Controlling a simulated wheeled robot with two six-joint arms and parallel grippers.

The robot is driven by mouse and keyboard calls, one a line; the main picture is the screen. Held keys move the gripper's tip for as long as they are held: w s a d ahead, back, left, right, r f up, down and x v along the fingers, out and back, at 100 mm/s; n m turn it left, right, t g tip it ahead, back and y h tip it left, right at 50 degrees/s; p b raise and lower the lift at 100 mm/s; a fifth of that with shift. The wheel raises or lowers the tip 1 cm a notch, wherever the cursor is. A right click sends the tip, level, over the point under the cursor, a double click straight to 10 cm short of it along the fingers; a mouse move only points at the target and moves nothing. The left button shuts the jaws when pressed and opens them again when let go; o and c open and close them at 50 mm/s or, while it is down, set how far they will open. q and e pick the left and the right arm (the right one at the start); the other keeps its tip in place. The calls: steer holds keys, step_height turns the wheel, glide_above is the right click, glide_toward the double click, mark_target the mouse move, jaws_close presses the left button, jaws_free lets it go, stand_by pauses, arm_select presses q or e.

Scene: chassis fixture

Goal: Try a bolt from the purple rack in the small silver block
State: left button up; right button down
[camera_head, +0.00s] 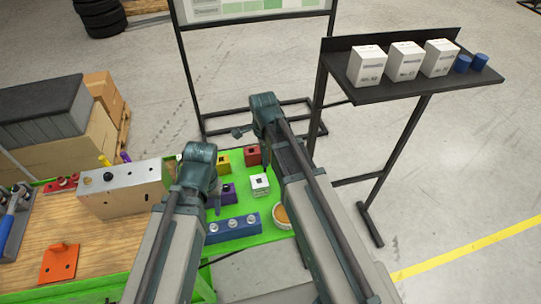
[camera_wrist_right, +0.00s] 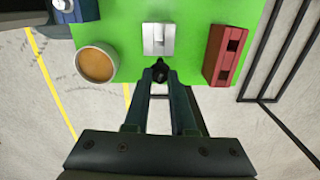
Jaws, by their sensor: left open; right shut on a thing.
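The small silver block (camera_head: 260,184) stands on the green mat with a dark square opening in its top. It also shows in the right wrist view (camera_wrist_right: 158,40). My right gripper (camera_wrist_right: 159,76) is shut on a dark bolt (camera_wrist_right: 158,67), just beside the near edge of the silver block in that view. My right arm hides this gripper in the head view. The purple rack (camera_head: 229,192) stands left of the silver block, partly behind my left arm. My left gripper (camera_head: 215,203) is open beside the purple rack, mostly hidden by its own arm.
A blue rack (camera_head: 233,228) with silver bolts is in front. A bowl (camera_head: 281,216) with orange-brown contents is at the right, also in the right wrist view (camera_wrist_right: 96,63). A red block (camera_head: 252,155) and a yellow block (camera_head: 222,162) stand behind. A large metal block (camera_head: 125,192) is left.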

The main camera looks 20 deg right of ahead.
steer(key=shift+a+r, duration=0.1)
steer(key=shift+a, duration=0.25)
arm_select(q)
steer(key=shift+d+r, duration=0.1)
steer(key=shift+r, duration=0.1)
arm_select(e)
steer(key=shift+s+a+m, duration=0.1)
steer(key=shift+a+m, duration=0.4)
steer(key=shift+a, duration=0.25)
arm_select(q)
steer(key=shift+f, duration=0.1)
steer(key=shift+f+b, duration=1.9)
arm_select(e)
steer(key=shift+f, duration=1.95)
arm_select(q)
steer(key=shift+f, duration=0.1)
